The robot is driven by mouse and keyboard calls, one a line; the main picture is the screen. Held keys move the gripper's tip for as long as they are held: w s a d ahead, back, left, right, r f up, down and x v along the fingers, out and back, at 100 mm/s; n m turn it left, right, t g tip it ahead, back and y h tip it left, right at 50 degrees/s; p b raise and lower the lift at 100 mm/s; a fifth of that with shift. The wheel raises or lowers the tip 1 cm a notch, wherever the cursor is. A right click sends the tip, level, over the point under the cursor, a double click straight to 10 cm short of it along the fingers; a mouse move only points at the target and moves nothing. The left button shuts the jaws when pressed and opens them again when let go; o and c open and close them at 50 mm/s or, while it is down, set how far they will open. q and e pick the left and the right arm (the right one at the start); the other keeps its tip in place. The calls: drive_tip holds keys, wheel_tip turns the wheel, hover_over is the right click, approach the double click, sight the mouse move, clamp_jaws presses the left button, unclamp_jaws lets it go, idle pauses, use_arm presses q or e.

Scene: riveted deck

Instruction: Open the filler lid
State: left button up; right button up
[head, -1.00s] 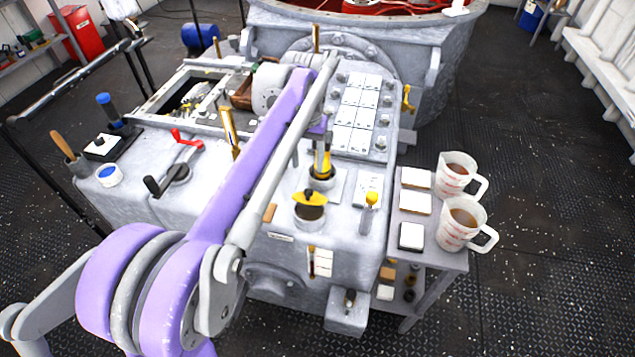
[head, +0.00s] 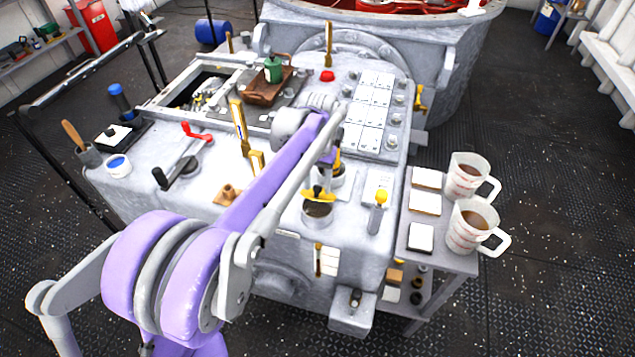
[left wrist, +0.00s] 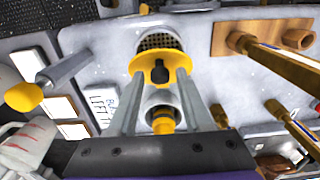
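The yellow filler lid (head: 318,193) stands tilted up at the back of the filler neck (head: 317,211) on the grey machine top. The neck's dark opening shows in front of it. In the left wrist view the lid (left wrist: 150,66) has a dark knob, and a mesh strainer (left wrist: 160,42) is uncovered behind it. My left gripper (left wrist: 163,78) is open, its two fingers on either side of the knob. I cannot tell if they touch the lid. In the head view my left forearm hides part of this gripper. My right gripper is not in view.
A grey cup with yellow inside (left wrist: 162,122) stands close behind the neck. A yellow-knobbed lever (head: 380,197) is to its right. A side table (head: 430,262) holds white blocks and two measuring jugs (head: 474,222).

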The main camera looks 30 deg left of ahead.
use_arm(q)
clamp_jaws()
idle(1.2)
